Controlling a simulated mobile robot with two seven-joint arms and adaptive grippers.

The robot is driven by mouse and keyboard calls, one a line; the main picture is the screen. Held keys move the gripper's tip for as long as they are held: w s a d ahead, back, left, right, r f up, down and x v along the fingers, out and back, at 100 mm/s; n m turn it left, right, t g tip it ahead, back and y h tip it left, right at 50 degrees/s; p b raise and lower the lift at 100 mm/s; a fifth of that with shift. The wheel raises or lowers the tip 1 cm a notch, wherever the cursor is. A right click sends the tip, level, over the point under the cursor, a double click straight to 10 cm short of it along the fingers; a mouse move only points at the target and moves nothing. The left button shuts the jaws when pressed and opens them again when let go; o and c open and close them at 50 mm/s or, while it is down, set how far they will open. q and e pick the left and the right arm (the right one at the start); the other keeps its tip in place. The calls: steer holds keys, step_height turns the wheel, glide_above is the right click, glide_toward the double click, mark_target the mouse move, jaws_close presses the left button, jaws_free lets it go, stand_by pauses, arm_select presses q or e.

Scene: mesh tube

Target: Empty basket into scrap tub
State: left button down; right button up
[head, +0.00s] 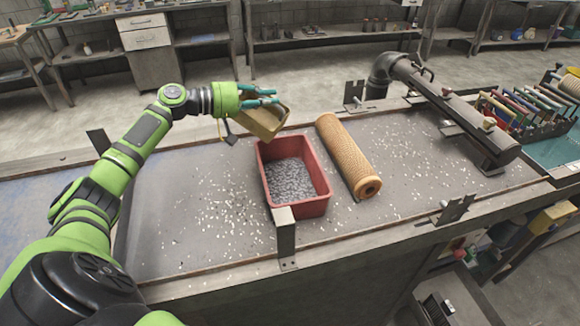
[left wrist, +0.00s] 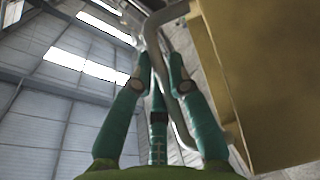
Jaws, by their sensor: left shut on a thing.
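A tan-yellow box-shaped basket (head: 266,122) hangs tilted in my left gripper (head: 268,96), above the back left of the scrap tub. The gripper's teal fingers are shut on the basket's handle. In the left wrist view the basket (left wrist: 260,90) fills the right side, with its grey bent handle beside my teal fingers (left wrist: 160,60). The inside of the basket cannot be made out. The red scrap tub (head: 304,208) stands upright on the bench and holds many small grey scraps. My right gripper is not in view.
An orange mesh tube (head: 347,155) lies right of the tub. A dark pipe-like arm fixture (head: 450,110) stands behind it at the right. Pale chips litter the grey bench top (head: 185,210). A metal bracket (head: 285,238) stands at the tub's front. A rack of colourful items (head: 515,112) is far right.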

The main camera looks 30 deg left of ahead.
mark_target(259, 119)
arm_select(q)
steer(key=a+n, duration=0.1)
steer(key=w+a+f+n+b, duration=0.1)
steer(key=a+b, duration=0.1)
steer(key=shift+w+a+f+n+h, duration=0.1)
steer(key=shift+w+f+n+h, duration=0.1)
steer(key=shift+f+n+h, duration=0.15)
steer(key=shift+w+a+f+n+h+b, duration=0.15)
steer(key=shift+w+a+f+n+b, duration=0.1)
steer(key=shift+a+f+n+b, duration=0.55)
steer(key=shift+w+a+f+n+h+b, duration=0.15)
steer(key=shift+w+f+n+b, duration=0.25)
steer(key=shift+b, duration=0.65)
steer(key=shift+s+r, duration=0.1)
steer(key=shift+s, duration=0.05)
